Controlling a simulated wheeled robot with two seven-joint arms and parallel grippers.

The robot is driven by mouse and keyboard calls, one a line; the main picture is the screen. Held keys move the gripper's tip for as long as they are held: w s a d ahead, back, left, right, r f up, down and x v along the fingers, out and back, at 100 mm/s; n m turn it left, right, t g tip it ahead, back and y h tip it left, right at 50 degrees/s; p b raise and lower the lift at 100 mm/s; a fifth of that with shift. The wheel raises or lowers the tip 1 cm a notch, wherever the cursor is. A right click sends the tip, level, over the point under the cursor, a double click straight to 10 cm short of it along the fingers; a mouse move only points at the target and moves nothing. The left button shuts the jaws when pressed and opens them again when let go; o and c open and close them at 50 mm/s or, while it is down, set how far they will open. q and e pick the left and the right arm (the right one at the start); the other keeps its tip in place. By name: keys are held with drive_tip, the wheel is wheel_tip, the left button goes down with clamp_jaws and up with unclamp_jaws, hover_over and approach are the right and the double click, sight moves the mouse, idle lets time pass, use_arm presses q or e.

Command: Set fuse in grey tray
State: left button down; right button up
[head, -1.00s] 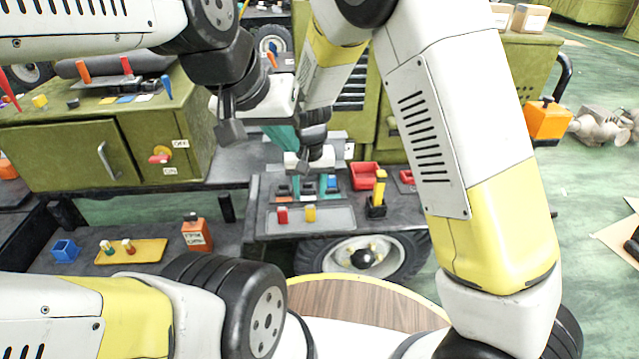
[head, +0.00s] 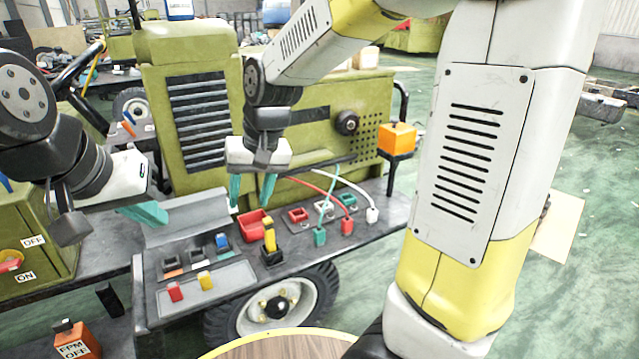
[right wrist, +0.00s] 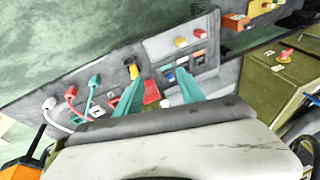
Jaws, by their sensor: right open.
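A shallow grey tray (head: 228,281) lies at the front left of the dark bench, holding a red fuse (head: 174,292) and a yellow fuse (head: 206,281). Both fuses also show in the right wrist view, yellow (right wrist: 180,41) and red (right wrist: 200,34). Behind the tray is a row of slots with a blue fuse (head: 222,241) in one. My right gripper (head: 252,200) is open and empty, its teal fingers pointing down above the red bin (head: 252,226). My left gripper (head: 146,214) hangs at the left, its fingers seen from the side; its opening is unclear.
A yellow-handled switch (head: 269,240) on a black base stands just right of the red bin. Green, red and white cable plugs (head: 346,226) lie further right. An olive machine (head: 190,110) rises behind. An orange box (head: 72,342) is at lower left.

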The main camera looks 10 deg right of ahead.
drive_tip(key=s+d+r+m+t, duration=0.1)
drive_tip(key=s+d+r+t, duration=0.2)
drive_tip(key=s+d+r, duration=0.4)
drive_tip(key=s+d, duration=0.6)
drive_tip(key=d, duration=0.1)
drive_tip(key=shift+d+t+h, duration=0.15)
drive_tip(key=shift+t+h, duration=0.15)
